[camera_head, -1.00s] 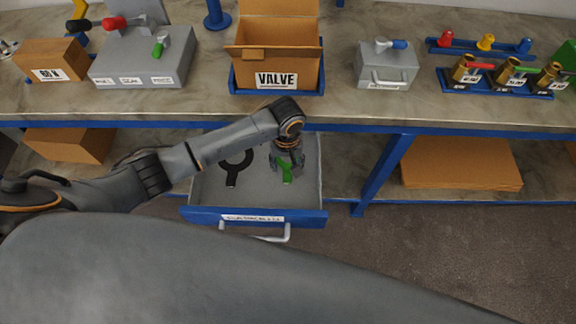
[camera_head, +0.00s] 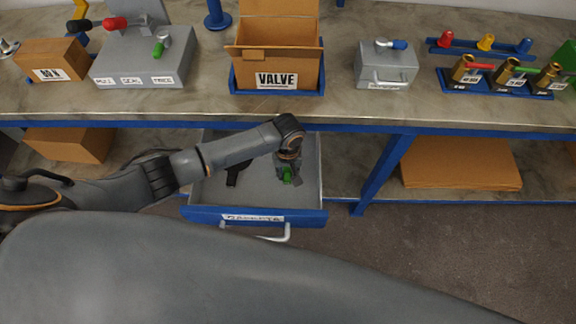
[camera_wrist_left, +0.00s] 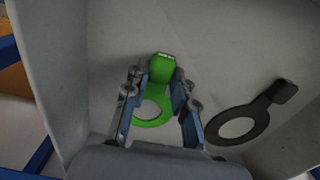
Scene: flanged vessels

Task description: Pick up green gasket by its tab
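The green gasket (camera_wrist_left: 153,104) lies in the open drawer. In the left wrist view it is a flat ring with a raised-looking tab (camera_wrist_left: 162,66) at its far end. My left gripper (camera_wrist_left: 159,78) is open, with one finger on each side of the tab. I see gaps between fingers and tab; whether the fingertips reach the drawer floor is unclear. In the head view my left gripper (camera_head: 288,176) is low in the drawer and hides most of the green gasket (camera_head: 287,176). My right gripper is not in view.
A black gasket (camera_wrist_left: 243,120) lies in the drawer to the right in the wrist view. The blue-fronted drawer (camera_head: 300,216) has side walls close around my gripper. The workbench edge (camera_head: 350,124) runs above it, with the VALVE box (camera_head: 276,55) on top.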

